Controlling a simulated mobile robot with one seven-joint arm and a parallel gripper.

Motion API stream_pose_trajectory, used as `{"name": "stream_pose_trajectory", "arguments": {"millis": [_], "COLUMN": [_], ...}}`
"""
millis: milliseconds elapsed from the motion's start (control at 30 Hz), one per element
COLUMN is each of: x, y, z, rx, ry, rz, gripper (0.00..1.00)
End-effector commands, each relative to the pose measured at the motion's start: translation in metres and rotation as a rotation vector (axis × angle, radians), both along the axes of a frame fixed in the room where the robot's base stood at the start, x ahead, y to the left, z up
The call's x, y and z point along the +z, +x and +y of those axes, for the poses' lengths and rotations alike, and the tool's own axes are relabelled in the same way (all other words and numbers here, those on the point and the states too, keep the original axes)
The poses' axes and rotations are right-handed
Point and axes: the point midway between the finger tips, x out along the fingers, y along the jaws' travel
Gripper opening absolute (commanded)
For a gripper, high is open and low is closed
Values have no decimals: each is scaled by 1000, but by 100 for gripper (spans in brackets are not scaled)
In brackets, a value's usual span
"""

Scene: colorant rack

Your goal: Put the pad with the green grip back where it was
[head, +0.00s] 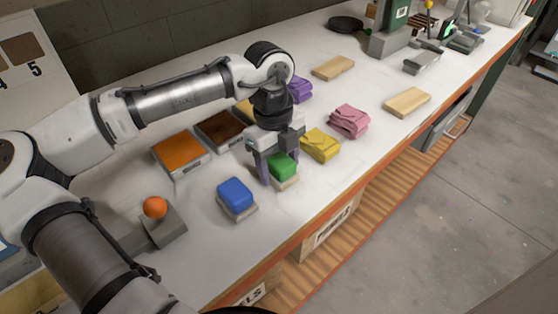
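The pad with the green grip (283,167) has a pale base and is at the middle of the white bench, in line with the blue-grip pad (236,194). My gripper (277,166) is over it, pointing down, with one finger at the left side of the green grip. The other finger is largely hidden, so I cannot tell whether the fingers are closed on the grip. The pad's base looks on or very close to the bench top. I cannot tell whether they touch.
Orange (180,152) and brown (220,128) trays lie behind. Wooden blocks (407,102) are farther right. An orange ball (155,207) sits on a grey stand. The bench's front edge (300,236) is close.

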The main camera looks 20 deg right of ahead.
Motion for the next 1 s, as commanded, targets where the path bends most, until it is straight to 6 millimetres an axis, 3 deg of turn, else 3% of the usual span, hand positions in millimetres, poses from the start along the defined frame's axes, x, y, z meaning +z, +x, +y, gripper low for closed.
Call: {"name": "stream_pose_trajectory", "arguments": {"millis": [467, 1000], "x": [7, 109], "y": [1, 12], "z": [0, 4], "rx": [1, -3], "ry": [0, -1], "rz": [-2, 1], "gripper": [71, 71]}}
